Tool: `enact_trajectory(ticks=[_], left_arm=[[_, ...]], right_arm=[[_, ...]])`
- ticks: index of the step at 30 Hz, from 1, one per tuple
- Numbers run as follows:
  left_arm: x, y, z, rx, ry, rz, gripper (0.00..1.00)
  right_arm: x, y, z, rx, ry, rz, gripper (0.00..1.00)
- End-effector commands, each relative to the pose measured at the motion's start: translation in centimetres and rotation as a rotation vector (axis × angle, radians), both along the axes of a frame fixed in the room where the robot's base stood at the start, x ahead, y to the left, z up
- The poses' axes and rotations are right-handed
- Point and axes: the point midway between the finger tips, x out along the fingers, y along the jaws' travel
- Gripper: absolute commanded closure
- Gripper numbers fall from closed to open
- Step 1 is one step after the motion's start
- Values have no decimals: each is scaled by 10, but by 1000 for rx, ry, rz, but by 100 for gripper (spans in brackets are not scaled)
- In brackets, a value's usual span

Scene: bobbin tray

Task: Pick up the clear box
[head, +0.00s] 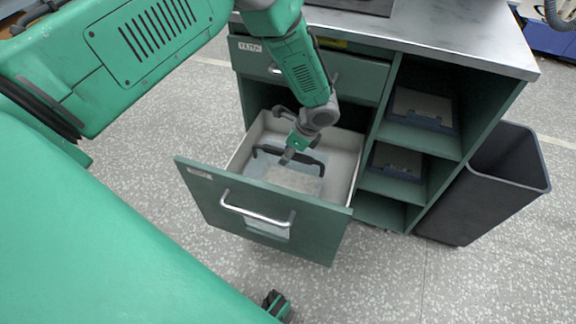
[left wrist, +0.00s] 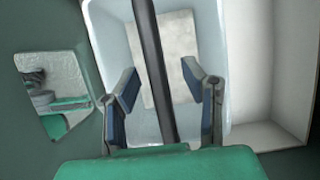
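The clear box (head: 292,181) sits in the open drawer. It is pale and see-through, with a dark bar handle (head: 268,150) across its top; the box (left wrist: 221,112) also shows in the left wrist view. A whitish sheet or block (left wrist: 168,65) lies in or under it. My left gripper (head: 288,157) reaches down into the drawer at the handle. In the left wrist view its two fingers (left wrist: 162,92) stand apart, one on each side of the handle (left wrist: 150,55), with gaps visible.
The drawer front (head: 310,232) has a silver pull (head: 255,212) and an opening. White drawer walls (head: 345,160) surround the box. Open shelves (head: 425,140) hold dark-edged trays. A dark bin (head: 490,190) stands to the right. The speckled floor in front is clear.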

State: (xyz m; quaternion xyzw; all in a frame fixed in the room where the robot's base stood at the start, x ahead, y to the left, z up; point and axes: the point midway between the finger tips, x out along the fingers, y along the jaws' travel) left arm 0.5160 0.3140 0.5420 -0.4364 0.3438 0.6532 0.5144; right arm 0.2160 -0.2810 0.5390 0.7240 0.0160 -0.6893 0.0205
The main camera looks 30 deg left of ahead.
Motion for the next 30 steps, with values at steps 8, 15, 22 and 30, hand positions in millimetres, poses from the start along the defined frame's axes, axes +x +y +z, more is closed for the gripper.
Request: enact_trajectory(ticks=[8,15,22,30], left_arm=[[0,0,-4,0,-1,-1,62],[0,0,-4,0,-1,0,62],[0,0,-4,0,0,0,100],[0,0,-1,-1,-1,0,100]], right_arm=[[0,0,-2,0,0,0,60],[0,0,-2,0,0,0,60],[0,0,-2,0,0,0,60],[0,0,0,0,0,0,60]])
